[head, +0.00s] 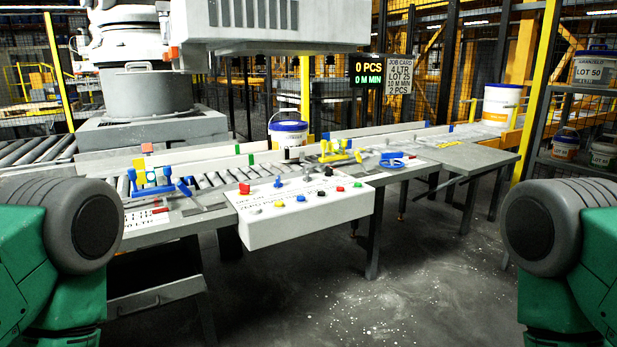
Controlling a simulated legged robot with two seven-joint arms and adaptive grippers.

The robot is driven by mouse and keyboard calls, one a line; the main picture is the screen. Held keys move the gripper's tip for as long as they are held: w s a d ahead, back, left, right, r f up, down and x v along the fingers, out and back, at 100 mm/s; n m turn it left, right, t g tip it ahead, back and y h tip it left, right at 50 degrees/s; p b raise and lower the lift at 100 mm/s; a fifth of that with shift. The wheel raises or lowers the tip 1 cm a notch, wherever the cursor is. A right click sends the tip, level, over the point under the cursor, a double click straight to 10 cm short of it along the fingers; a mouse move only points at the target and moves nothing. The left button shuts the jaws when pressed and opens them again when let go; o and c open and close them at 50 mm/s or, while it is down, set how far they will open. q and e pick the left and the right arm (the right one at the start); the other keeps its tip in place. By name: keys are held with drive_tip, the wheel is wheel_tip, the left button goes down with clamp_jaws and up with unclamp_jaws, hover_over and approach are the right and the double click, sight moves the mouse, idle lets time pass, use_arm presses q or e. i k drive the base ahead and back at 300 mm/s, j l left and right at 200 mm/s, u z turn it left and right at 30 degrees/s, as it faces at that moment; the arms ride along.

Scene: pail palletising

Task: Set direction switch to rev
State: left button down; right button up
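A white control box (300,221) stands at the front edge of the conveyor table, near the middle of the view. Its sloped top carries several coloured knobs and buttons: a red one (244,188) at the left, a blue one (278,182), a yellow one (279,204), and others in red and black to the right. The lettering is too small to read, so I cannot tell which control is the direction switch or how it is set. Neither of my grippers is in view; only green and grey arm parts show at the left and right edges.
A white pail with a blue lid (287,134) stands on the conveyor behind the box. Another pail (501,103) stands at the far right end. Blue and yellow tools lie on the table either side of the box. A sign (368,73) reads 0 PCS. The floor in front is open.

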sight(307, 179)
drive_tip(key=i+z, duration=0.15)
drive_tip(key=z, duration=0.25)
drive_tip(key=i+j+z, duration=0.1)
drive_tip(key=z, duration=0.3)
drive_tip(key=i+j+z, duration=0.2)
drive_tip(key=i+j, duration=0.45)
drive_tip(key=i+j+z, duration=0.25)
drive_tip(key=i+j, duration=0.4)
drive_tip(key=j, duration=0.1)
